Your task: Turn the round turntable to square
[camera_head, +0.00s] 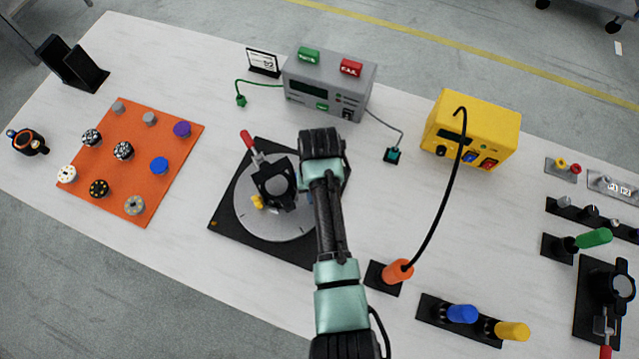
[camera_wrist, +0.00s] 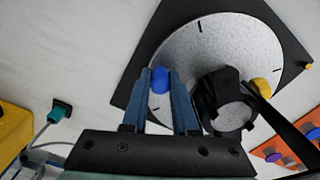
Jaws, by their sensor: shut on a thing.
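The round turntable is a light grey disc (camera_head: 247,218) on a black square base (camera_head: 226,230) in the head view. The disc (camera_wrist: 225,40) fills the upper right of the wrist view, with dark tick marks at its rim. A black fixture with a grey round top (camera_head: 273,186) stands on the disc. It also shows in the wrist view (camera_wrist: 228,115). A yellow knob (camera_wrist: 262,87) sits at one side. My gripper (camera_wrist: 162,78) is shut on a blue knob (camera_wrist: 161,80) near the disc's edge. In the head view my arm hides this grip.
A red-handled clamp (camera_head: 247,139) stands at the turntable's upper left. An orange mat (camera_head: 140,150) with several knobs lies left. A grey tester (camera_head: 330,80) and yellow box (camera_head: 472,130) stand behind. An orange plug (camera_head: 398,271) with a black cable stands right of my arm.

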